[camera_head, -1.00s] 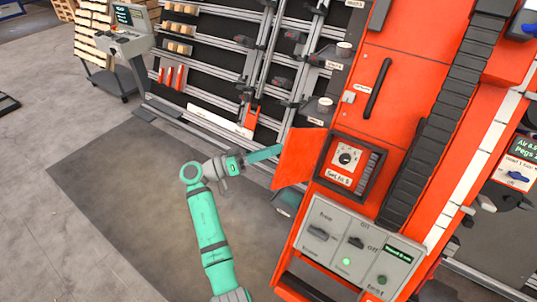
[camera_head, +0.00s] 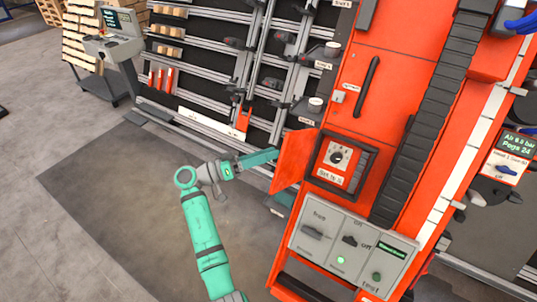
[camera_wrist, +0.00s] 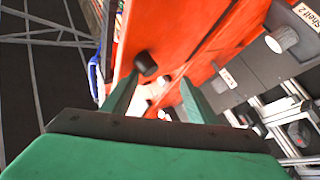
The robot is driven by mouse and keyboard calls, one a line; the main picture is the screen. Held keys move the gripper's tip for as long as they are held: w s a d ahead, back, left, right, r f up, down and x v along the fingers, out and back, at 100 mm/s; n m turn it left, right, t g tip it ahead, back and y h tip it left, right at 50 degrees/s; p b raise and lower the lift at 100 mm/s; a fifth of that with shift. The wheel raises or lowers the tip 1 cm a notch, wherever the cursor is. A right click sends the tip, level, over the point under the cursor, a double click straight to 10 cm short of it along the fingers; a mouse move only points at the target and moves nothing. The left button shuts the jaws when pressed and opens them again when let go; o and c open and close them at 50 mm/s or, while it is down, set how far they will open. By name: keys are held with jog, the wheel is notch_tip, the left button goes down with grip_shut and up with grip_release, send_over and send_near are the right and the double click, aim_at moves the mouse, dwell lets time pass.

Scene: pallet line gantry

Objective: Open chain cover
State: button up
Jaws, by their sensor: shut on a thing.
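A small red hinged door (camera_head: 292,161) stands swung out on the left of a dial recess (camera_head: 337,157) in the red machine. No label marks it as the chain cover. Above it is a closed red panel (camera_head: 395,75) with a long black handle (camera_head: 371,87). My gripper (camera_head: 277,154) is at the outer edge of the small door, with its fingertips partly hidden by it. In the wrist view, my two green fingers (camera_wrist: 158,97) are against the red surface, near a black knob (camera_wrist: 145,63). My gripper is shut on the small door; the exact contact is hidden.
A grey switch panel (camera_head: 350,243) is below the dial. A black chain track (camera_head: 425,130) runs up the machine's right side. A rail rack with tools (camera_head: 235,85) stands behind, and a console cart (camera_head: 112,45) is at back left. The floor at left is clear.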

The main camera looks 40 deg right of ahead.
jog(key=shift+s+f, duration=0.2)
jog(key=shift+f, duration=0.7)
jog(key=r+v, duration=0.1)
jog(key=v, duration=0.9)
jog(key=shift+w+a+r, duration=0.35)
